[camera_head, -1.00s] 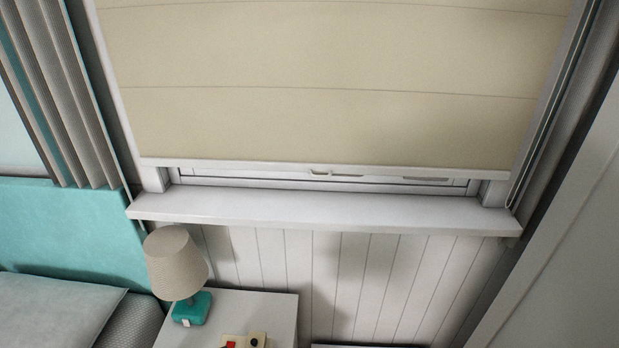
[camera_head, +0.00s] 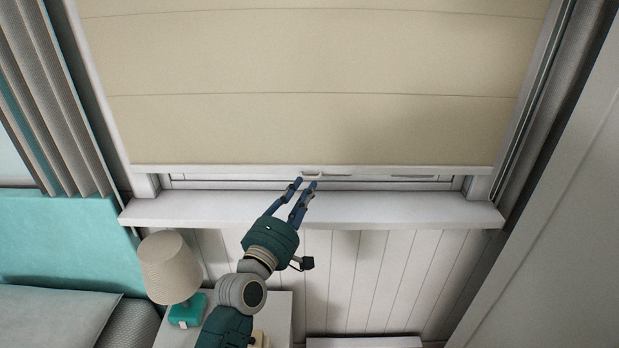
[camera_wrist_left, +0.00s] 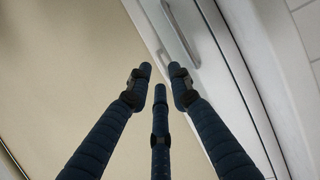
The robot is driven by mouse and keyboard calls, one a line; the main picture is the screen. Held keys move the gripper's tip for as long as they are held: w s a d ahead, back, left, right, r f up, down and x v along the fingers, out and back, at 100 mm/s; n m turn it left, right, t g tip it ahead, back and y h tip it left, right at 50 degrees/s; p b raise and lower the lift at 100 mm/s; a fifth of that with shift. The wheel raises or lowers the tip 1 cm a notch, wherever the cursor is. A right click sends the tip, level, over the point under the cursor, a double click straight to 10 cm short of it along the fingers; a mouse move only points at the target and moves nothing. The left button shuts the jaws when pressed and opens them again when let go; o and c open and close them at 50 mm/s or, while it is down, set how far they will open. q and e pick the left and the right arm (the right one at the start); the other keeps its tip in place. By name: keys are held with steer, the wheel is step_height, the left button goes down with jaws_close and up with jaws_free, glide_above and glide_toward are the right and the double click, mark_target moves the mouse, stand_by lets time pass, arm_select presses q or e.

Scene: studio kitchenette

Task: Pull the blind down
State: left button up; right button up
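The cream blind (camera_head: 300,60) covers most of the window, with its white bottom bar (camera_head: 220,169) a little above the sill. A small handle (camera_head: 312,175) sits near the middle of the bar. In the left wrist view, the blind's fabric (camera_wrist_left: 60,70) fills the left side and the handle (camera_wrist_left: 180,25) shows beyond the fingertips. My left gripper (camera_head: 305,184) points up at the bar by the handle. In the left wrist view its finger tips (camera_wrist_left: 160,72) are apart with nothing between them. I cannot tell whether they touch the bar. My right gripper is out of view.
A white sill (camera_head: 420,212) juts out below the blind, under my left gripper. A beige lamp (camera_head: 168,266) with a teal base stands on a white bedside table (camera_head: 282,310) at lower left. Curtains (camera_head: 55,100) hang at left. A white panel (camera_head: 560,230) stands at right.

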arm_select(q)
steer(key=x, duration=0.4)
jaws_close()
steer(key=shift+f, duration=0.2)
